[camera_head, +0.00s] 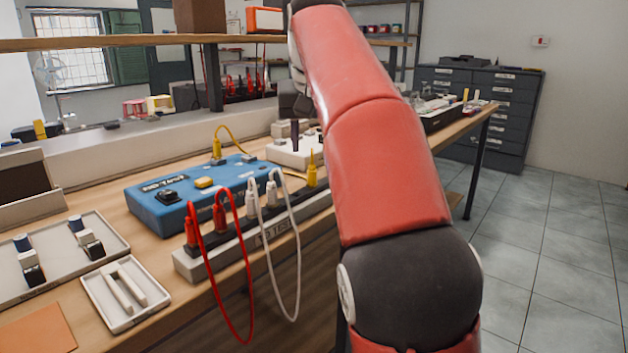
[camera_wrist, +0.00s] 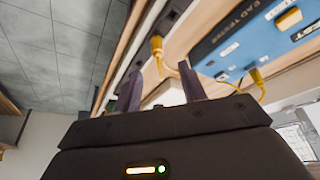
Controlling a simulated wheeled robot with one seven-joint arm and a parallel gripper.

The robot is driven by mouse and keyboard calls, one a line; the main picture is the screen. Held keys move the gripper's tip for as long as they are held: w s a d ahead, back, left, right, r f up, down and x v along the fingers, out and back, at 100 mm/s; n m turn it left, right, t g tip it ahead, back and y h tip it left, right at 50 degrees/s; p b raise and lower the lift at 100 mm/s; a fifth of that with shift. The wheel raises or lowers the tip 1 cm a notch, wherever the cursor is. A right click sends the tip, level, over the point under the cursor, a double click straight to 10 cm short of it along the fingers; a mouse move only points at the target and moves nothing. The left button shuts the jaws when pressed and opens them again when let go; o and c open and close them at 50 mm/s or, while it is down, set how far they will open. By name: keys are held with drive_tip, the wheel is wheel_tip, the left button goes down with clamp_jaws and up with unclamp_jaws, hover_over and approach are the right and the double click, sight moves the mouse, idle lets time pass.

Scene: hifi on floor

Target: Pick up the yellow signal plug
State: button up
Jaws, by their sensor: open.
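A yellow signal plug (camera_head: 311,172) stands upright in the far end of the black socket strip (camera_head: 262,219) along the bench's front edge. Its yellow cable runs back to a second yellow plug (camera_head: 217,147) at the rear of the blue tester box (camera_head: 150,209). In the wrist view, the strip's yellow plug (camera_wrist: 157,45) shows just beyond and between my fingertips, and the box's yellow plug (camera_wrist: 257,78) is off to the right. My gripper (camera_wrist: 160,70) is open, with nothing between its fingers. In the head view my arm hides most of it; one dark finger shows.
Red plugs (camera_head: 219,217) and white plugs (camera_head: 252,204) with hanging cable loops share the strip. A small tray (camera_head: 91,291) and a larger tray (camera_head: 12,292) lie at left. A white unit (camera_head: 287,157) sits behind the yellow plug. The floor right of the bench is clear.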

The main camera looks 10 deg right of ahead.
sight(312, 170)
drive_tip(key=b+x, duration=0.1)
drive_tip(key=x, duration=0.1)
drive_tip(key=b+x, duration=0.1)
drive_tip(key=x, duration=0.2)
drive_tip(key=b+x, duration=0.1)
drive_tip(key=x, duration=0.1)
drive_tip(key=shift+s+d+f, duration=0.1)
drive_tip(key=shift+s+f, duration=0.1)
drive_tip(key=shift+f, duration=0.15)
clamp_jaws()
drive_tip(key=shift+r, duration=0.1)
